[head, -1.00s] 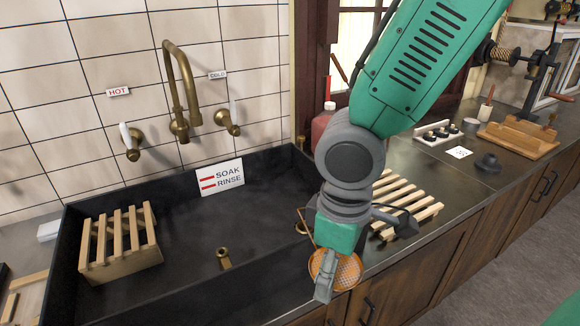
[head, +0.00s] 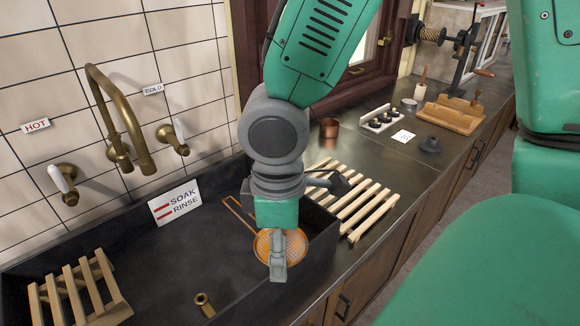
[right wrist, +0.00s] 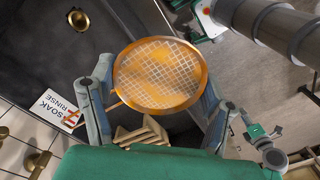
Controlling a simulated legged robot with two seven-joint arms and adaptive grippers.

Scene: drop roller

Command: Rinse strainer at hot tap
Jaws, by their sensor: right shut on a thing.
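My right gripper (head: 278,268) is shut on an orange-rimmed mesh strainer (head: 261,246), held near the right end of the dark sink (head: 165,262). In the right wrist view the round strainer (right wrist: 160,76) fills the space between the fingers. Its exact grip point is hidden. The brass hot tap handle (head: 65,183), with a white lever, is on the tiled wall at far left, below the HOT label (head: 37,126). The curved brass spout (head: 126,115) stands right of it. The cold handle (head: 172,140) is further right. No water shows. My left gripper is not in view.
A SOAK/RINSE sign (head: 174,203) leans at the sink's back wall. A brass drain fitting (head: 204,306) and a wooden rack (head: 84,290) are in the sink. A slatted rack (head: 358,207) lies on the counter to the right, with a copper cup (head: 329,127) behind.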

